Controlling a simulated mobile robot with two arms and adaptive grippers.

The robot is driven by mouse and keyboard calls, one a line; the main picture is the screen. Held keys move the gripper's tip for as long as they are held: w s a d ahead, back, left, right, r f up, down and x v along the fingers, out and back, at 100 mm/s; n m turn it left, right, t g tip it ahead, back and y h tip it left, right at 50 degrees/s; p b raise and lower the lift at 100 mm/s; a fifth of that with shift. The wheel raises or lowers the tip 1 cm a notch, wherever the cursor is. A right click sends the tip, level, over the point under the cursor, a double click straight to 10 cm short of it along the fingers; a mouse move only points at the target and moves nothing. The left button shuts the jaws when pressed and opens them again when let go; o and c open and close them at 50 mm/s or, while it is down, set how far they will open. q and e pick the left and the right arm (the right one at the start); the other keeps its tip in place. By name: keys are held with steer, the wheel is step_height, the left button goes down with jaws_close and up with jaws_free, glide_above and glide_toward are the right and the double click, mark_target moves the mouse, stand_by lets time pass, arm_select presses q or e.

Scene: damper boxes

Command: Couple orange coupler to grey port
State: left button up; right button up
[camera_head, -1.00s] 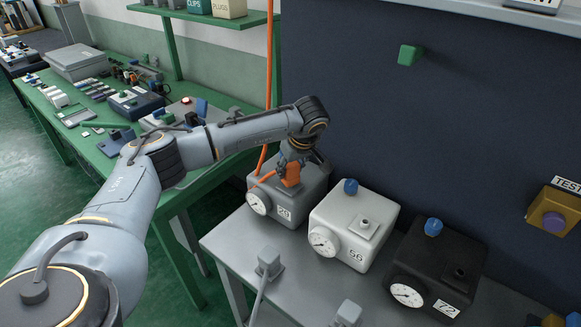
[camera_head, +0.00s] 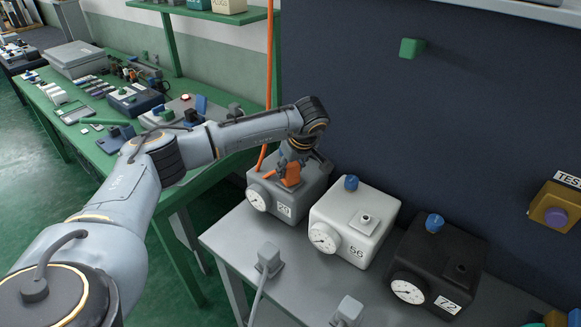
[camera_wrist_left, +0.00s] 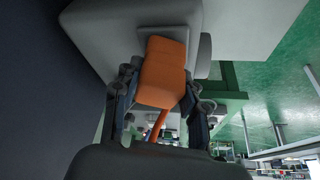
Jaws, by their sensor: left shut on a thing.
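The orange coupler (camera_head: 291,175) is held by my left gripper (camera_head: 289,163) over the top of the grey box (camera_head: 309,196), the leftmost of three boxes. In the left wrist view the gripper's fingers (camera_wrist_left: 158,98) are shut on both sides of the coupler (camera_wrist_left: 163,72). The coupler's far end meets the square grey port plate (camera_wrist_left: 172,37) on the box. The port opening is hidden behind the coupler, so I cannot tell how deep it sits. An orange hose (camera_wrist_left: 158,125) runs from the coupler. My right gripper is not in view.
A white box (camera_head: 355,226) and a black box (camera_head: 437,266) stand to the right, each with a blue knob and a gauge. Grey plugs (camera_head: 268,258) stand at the table's front. A dark wall panel (camera_head: 440,130) is close behind. A green workbench (camera_head: 200,165) is at left.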

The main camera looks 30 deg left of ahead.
arm_select(q)
steer(key=shift+f, duration=0.1)
stand_by(0.5)
steer(key=o, duration=1.4)
steer(key=shift+c, duration=0.2)
